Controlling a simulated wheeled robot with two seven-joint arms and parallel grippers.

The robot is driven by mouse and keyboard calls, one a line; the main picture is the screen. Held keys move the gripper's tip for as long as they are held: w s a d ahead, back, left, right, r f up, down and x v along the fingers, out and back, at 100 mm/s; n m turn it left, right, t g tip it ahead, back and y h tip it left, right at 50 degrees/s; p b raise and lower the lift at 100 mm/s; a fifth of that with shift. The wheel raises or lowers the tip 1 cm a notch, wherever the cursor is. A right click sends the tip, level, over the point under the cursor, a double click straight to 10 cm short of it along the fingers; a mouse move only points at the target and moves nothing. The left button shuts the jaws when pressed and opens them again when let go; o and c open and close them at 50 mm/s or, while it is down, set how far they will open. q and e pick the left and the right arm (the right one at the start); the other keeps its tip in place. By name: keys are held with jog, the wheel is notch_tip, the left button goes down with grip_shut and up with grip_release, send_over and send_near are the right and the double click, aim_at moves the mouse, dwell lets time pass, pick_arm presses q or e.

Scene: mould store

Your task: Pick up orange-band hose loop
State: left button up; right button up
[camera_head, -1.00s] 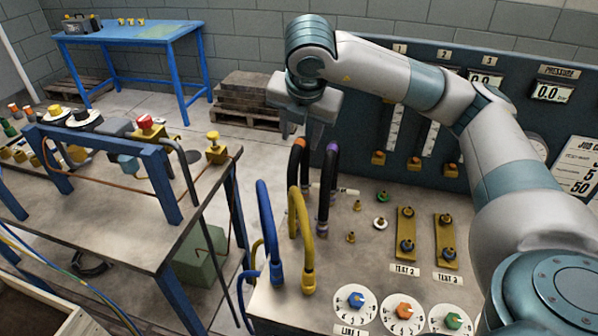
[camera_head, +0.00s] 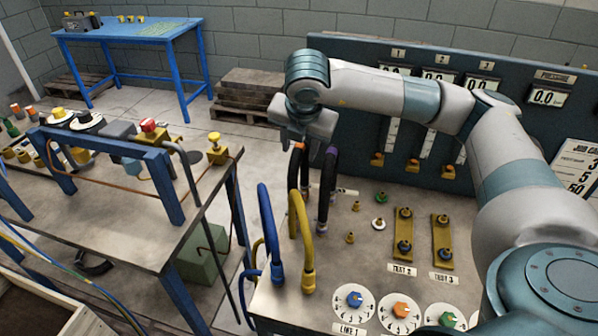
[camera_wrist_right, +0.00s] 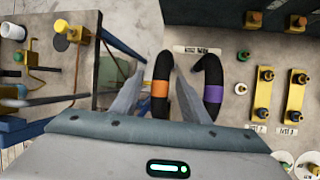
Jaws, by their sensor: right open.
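The orange-band hose loop is a black arched hose with an orange band (camera_head: 299,147), standing at the back left of the grey bench. My right gripper (camera_head: 301,143) is open above it, with the fingertips down around the loop's top. In the wrist view the purple-band loop (camera_wrist_right: 212,92) lies just outside the right finger. My left gripper is out of view.
A yellow hose loop (camera_head: 305,240) and a blue one (camera_head: 268,225) stand nearer on the bench. Brass fittings (camera_head: 403,235) and dials (camera_head: 354,299) lie to the right. A gauge panel (camera_head: 345,65) rises behind. Another workbench (camera_head: 165,235) stands left across a gap.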

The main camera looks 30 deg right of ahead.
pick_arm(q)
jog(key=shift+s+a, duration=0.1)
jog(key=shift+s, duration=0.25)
pick_arm(e)
jog(key=shift+w+d+f, duration=0.1)
jog(key=shift+f, duration=0.15)
grip_shut()
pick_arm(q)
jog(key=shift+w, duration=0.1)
pick_arm(e)
jog(key=shift+r, duration=0.15)
